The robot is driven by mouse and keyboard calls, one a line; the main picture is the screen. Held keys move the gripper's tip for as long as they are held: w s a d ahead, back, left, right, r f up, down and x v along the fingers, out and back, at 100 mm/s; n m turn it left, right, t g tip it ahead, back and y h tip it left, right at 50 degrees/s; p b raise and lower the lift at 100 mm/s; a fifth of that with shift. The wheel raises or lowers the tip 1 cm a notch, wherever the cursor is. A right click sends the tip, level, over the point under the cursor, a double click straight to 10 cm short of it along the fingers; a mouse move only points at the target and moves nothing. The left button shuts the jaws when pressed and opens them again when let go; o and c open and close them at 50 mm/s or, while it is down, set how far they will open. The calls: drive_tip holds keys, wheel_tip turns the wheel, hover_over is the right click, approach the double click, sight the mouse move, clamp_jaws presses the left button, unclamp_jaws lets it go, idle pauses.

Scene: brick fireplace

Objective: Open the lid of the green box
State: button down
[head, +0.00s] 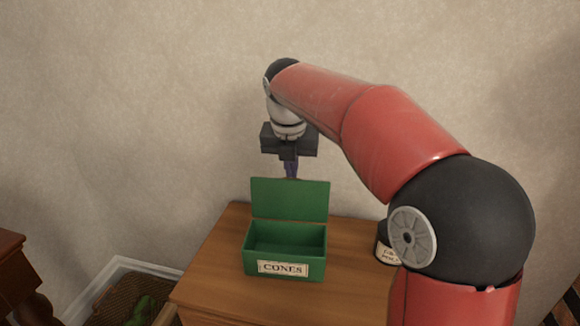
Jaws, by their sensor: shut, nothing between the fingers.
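The green box (285,240) stands on a wooden cabinet top, with a white label reading "CONES" on its front. Its lid (290,199) is raised roughly upright along the back edge, and the inside of the box shows and looks empty. My gripper (291,170) is behind and above the lid, pointing down, with its fingers together. The lid's top edge hides the fingertips, so I cannot tell whether they touch the lid's back.
A dark labelled jar (385,245) stands right of the box, partly hidden by my arm. The wooden top (215,262) is clear left of the box. A basket with green stuff (125,300) is on the floor at left, beside dark wooden furniture (14,280). A wall stands behind.

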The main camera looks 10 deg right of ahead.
drive_tip(key=shift+r, duration=0.1)
drive_tip(key=p+v, duration=0.1)
drive_tip(key=v, duration=0.6)
drive_tip(key=s+d+m, duration=0.1)
drive_tip(key=s+m, duration=0.6)
drive_tip(key=m, duration=0.1)
drive_tip(key=s+d+f+m+t, duration=0.1)
drive_tip(key=s+d+f+m, duration=0.2)
drive_tip(key=s+f+m, duration=0.4)
drive_tip(key=s+d+f+m+t, duration=0.1)
drive_tip(key=s+d+f+m, duration=0.2)
drive_tip(key=s+f+m, duration=0.5)
drive_tip(key=s+m, duration=0.4)
drive_tip(key=m, duration=0.5)
drive_tip(key=shift+s+d+m+t+y, duration=0.2)
drive_tip(key=shift+d+m+t+y, duration=0.1)
drive_tip(key=shift+m+y, duration=0.1)
